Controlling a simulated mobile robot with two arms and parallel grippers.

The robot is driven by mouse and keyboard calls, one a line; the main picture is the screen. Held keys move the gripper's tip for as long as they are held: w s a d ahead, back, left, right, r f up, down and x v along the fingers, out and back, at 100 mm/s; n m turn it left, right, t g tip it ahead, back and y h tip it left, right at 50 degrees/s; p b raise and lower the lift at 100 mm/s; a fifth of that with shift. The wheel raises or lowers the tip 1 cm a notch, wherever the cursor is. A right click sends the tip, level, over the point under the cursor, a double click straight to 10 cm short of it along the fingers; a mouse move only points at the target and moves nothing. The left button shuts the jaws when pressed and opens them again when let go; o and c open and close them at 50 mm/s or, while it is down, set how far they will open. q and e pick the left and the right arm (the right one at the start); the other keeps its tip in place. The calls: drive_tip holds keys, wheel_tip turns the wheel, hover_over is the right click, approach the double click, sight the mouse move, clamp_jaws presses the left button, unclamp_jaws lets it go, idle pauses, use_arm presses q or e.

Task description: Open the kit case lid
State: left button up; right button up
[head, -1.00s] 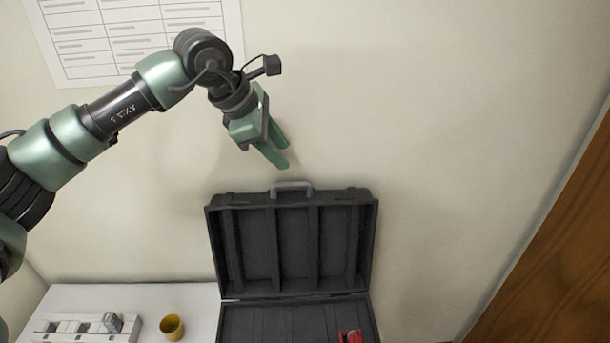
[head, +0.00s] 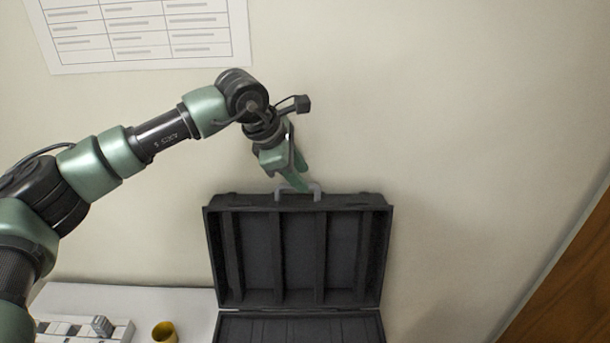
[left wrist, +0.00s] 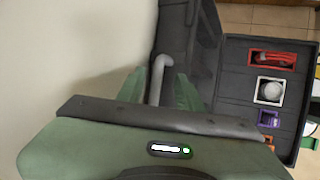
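The black kit case stands with its lid (head: 304,250) raised upright against the wall, showing its ribbed inside. The case's base (head: 290,328) is cut off at the bottom of the head view. A grey handle (head: 315,187) is on the lid's top edge. My left gripper (head: 297,180) is at the handle. In the left wrist view the handle (left wrist: 158,80) lies between the two green fingers, which are apart; contact is not clear. The case base (left wrist: 236,75) shows there with red, white and purple items in compartments. My right gripper is not in view.
A yellow cup (head: 165,333) and a white rack (head: 75,326) stand on the white table (head: 130,297) left of the case. A wall (head: 440,130) rises close behind the lid. A brown wooden surface (head: 575,290) is at the right.

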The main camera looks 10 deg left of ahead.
sight(305, 201)
use_arm(q)
drive_tip(key=x, duration=0.3)
drive_tip(key=shift+w+d+f+p, duration=0.1)
drive_tip(key=shift+w+p, duration=0.15)
drive_tip(key=shift+p, duration=0.1)
drive_tip(key=shift+s, duration=0.15)
clamp_jaws()
idle(1.0)
